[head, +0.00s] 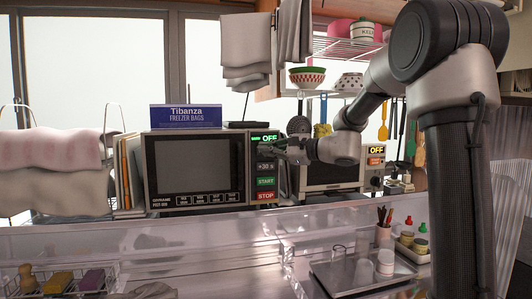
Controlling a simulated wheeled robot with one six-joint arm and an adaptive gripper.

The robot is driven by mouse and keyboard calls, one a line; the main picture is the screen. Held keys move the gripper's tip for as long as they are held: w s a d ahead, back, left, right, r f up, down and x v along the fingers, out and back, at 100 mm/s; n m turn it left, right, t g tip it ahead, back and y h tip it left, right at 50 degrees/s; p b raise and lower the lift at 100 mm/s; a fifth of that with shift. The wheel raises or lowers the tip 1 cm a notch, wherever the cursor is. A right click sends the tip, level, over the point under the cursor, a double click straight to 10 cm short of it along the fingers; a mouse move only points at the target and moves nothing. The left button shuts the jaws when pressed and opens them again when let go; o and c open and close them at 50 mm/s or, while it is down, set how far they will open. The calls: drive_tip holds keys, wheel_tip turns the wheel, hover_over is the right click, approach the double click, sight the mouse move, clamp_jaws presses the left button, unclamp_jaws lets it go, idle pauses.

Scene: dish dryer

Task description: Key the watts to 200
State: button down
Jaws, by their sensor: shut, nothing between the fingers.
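A microwave (195,168) with a dark door stands on the counter left of centre in the head view. Below are a grey +30 s button (265,167), a green START button (265,182) and a red STOP button (265,196). A row of small dark buttons (207,198) lies under the door, their labels too small to read. My gripper (270,150) is shut and empty, in front of the panel between the display and the +30 s button. I cannot tell whether it touches the panel.
A second appliance (333,177) with an orange OFF display (376,149) stands to the right. A blue freezer-bag box (186,117) sits on the microwave. Books (130,170) and a rack with cloths (55,170) stand left. In front are a tray (335,284) and bottles (420,243).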

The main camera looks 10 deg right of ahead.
drive_tip(key=shift+w, duration=0.65)
idle(0.4)
drive_tip(key=shift+s, duration=1.25)
drive_tip(key=shift+s, duration=2.5)
